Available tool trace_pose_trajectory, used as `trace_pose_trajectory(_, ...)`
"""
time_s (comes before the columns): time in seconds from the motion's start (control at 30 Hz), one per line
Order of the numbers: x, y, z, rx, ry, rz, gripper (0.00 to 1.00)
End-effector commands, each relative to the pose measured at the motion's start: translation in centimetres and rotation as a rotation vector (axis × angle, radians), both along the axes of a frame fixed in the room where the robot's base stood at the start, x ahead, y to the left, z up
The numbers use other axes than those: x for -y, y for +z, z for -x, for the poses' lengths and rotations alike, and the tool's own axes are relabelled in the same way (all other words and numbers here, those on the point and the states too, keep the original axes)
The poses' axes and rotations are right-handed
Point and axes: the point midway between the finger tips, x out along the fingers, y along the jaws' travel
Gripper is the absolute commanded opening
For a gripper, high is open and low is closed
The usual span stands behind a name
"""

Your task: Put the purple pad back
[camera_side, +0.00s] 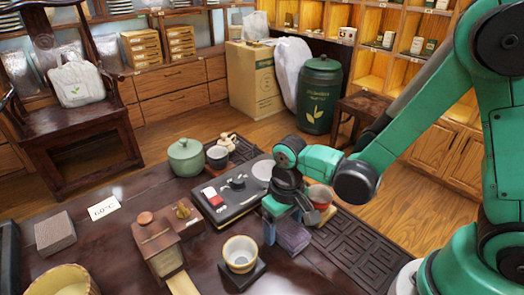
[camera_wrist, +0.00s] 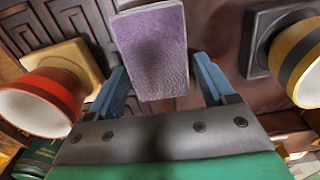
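The purple pad (camera_side: 293,236) is a square block with a purple top and greyish sides, low over the dark table under my gripper. In the wrist view the purple pad (camera_wrist: 152,45) lies between my two blue fingers. My gripper (camera_side: 287,224) points down at it, and in the wrist view my gripper (camera_wrist: 160,72) is open, with a narrow gap on the right side of the pad and a smaller one on the left. The pad's underside is hidden. A grey-purple stack of similar square shape (camera_side: 55,234) stands at the table's left.
A red cup (camera_wrist: 38,100) on a tan pad (camera_wrist: 72,62) is close on one side. A yellow-banded cup (camera_side: 240,254) on a dark pad (camera_side: 243,276) is on the other.

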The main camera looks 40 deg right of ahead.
Motion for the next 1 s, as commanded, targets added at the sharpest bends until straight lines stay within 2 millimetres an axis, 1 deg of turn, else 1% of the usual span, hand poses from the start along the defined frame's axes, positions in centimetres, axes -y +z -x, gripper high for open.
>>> trace_pose_trajectory(0.33, 0.0, 0.0, 0.0, 0.000, 0.000, 0.000, 0.94)
trace_pose_trajectory(0.47, 0.0, 0.5, 0.0, 0.000, 0.000, 0.000, 0.94)
trace_pose_trajectory(0.57, 0.0, 1.5, 0.0, 0.000, 0.000, 0.000, 0.94)
trace_pose_trajectory(0.67, 0.0, 2.9, 0.0, 0.000, 0.000, 0.000, 0.94)
trace_pose_trajectory(1.0, 0.0, 8.6, 0.0, 0.000, -0.001, 0.001, 0.94)
